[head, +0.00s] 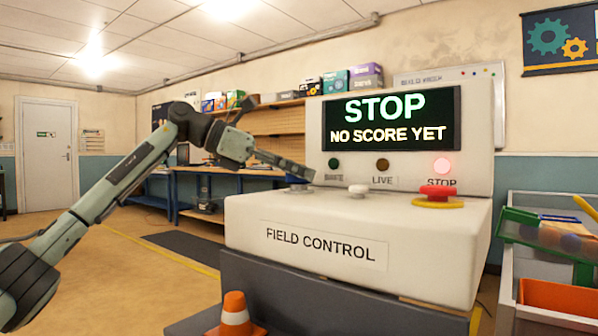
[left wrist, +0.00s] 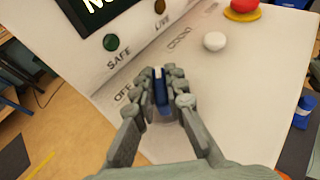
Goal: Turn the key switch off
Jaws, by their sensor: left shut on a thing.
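The key switch has a blue key (left wrist: 160,92) that stands between my left fingertips in the left wrist view. My left gripper (left wrist: 160,84) is shut on this key, with a finger on each side. The key's lower part and base are mostly hidden by the fingers. An OFF label shows on the panel just left of the fingers. In the head view my left gripper (head: 302,171) reaches in from the left to the back left of the white field control box (head: 375,245). My right gripper is in neither view.
A white button (head: 358,189) and a red stop button (head: 437,191) stand right of the key. The screen (head: 390,119) reads STOP, and the red lamp (head: 441,165) glows. An orange cone (head: 235,312) stands in front. Bins (head: 560,297) stand at the right.

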